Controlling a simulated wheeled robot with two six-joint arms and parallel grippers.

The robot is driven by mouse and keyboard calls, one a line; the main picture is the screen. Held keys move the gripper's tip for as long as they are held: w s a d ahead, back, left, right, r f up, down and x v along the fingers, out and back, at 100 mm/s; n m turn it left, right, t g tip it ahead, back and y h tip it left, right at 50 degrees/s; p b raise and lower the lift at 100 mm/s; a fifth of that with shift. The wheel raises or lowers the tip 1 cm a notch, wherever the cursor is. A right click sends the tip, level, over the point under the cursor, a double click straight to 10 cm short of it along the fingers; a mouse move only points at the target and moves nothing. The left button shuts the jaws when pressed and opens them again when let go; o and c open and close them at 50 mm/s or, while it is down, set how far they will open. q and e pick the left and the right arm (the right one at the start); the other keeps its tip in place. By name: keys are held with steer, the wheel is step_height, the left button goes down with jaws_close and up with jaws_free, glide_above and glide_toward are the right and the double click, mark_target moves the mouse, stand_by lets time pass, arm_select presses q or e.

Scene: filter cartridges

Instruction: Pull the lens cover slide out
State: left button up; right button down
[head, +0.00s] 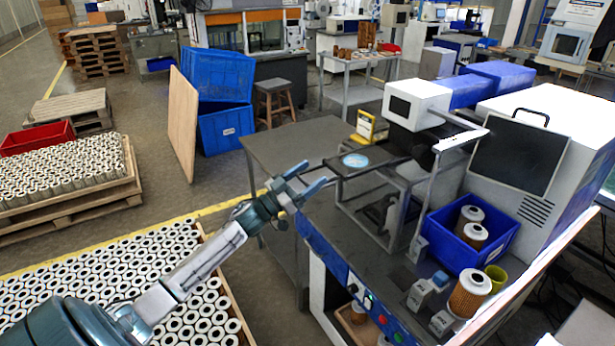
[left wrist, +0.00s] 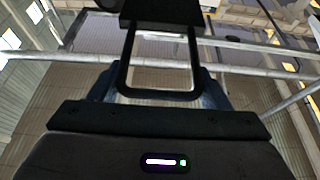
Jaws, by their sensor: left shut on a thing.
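The lens cover slide (head: 378,154) is a flat dark plate, with a pale blue disc on it, at the side of the white machine (head: 415,100) in the head view. In the left wrist view its black loop handle (left wrist: 160,96) fills the upper middle, running up to a dark block (left wrist: 162,12). My left gripper (head: 306,181) is at the slide's near-left end, with its blue fingers on either side of the handle, shut on it. The exact finger contact is hard to see. My right gripper is not in view.
A grey metal frame (head: 345,205) stands under the slide on the dark bench. A blue bin (head: 433,222) with filter cartridges stands to the right. Pallets of white cartridges (head: 185,245) lie at the lower left. A grey table (head: 290,150) is behind my left gripper.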

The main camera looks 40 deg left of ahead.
arm_select(q)
steer(key=shift+w, duration=0.15)
steer(key=o, duration=1.1)
steer(key=shift+a, duration=0.1)
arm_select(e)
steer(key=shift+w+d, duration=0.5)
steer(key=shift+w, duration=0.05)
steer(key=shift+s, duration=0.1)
arm_select(q)
steer(key=b+v, duration=0.2)
steer(key=v, duration=0.8)
steer(key=shift+s+a, duration=0.2)
steer(key=shift+s, duration=0.2)
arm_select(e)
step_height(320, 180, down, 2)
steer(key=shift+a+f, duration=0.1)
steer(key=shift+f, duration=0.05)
arm_select(q)
steer(key=shift+f, duration=0.1)
